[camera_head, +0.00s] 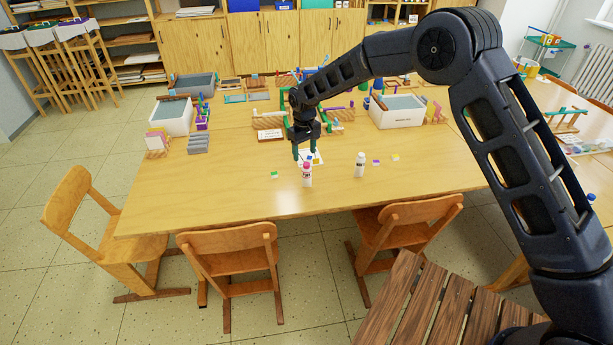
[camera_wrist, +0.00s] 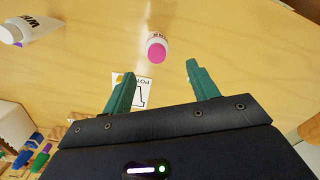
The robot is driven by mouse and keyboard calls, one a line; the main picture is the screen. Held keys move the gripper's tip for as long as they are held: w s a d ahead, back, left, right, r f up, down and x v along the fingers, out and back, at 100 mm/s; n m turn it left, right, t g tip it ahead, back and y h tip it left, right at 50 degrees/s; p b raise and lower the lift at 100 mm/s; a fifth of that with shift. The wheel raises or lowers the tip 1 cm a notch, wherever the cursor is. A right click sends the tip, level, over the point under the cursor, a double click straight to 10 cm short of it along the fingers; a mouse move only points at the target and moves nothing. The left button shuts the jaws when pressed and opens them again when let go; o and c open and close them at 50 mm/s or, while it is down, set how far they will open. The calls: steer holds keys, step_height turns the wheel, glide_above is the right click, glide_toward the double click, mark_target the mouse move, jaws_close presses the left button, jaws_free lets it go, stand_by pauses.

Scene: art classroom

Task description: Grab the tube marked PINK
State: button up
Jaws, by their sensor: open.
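A white tube with a pink cap (camera_head: 307,176) stands upright near the front edge of the table. In the wrist view its pink cap (camera_wrist: 156,52) is seen from above, just beyond the fingertips; only part of its label shows and I cannot read it. My gripper (camera_head: 306,154) hangs over the table close to this tube. Its teal fingers (camera_wrist: 160,76) are apart with nothing between them. A second white tube (camera_head: 360,165) stands to the right; the wrist view shows it at the upper left (camera_wrist: 38,27), with letters like WHI.
A printed card (camera_wrist: 143,92) lies under the fingers. Small coloured pieces lie near the tubes, one green (camera_head: 274,174) and one purple (camera_head: 376,162). White bins (camera_head: 398,117) and wooden racks stand farther back. The table front is mostly clear; chairs (camera_head: 232,255) stand before it.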

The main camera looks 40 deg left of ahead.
mark_target(306, 171)
step_height(306, 171, down, 4)
steer(key=shift+f, duration=0.1)
steer(key=shift+d+f, duration=0.2)
steer(key=shift+f, duration=1.15)
steer(key=shift+d+f, duration=0.15)
steer(key=shift+f, duration=1.15)
steer(key=c, duration=1.1)
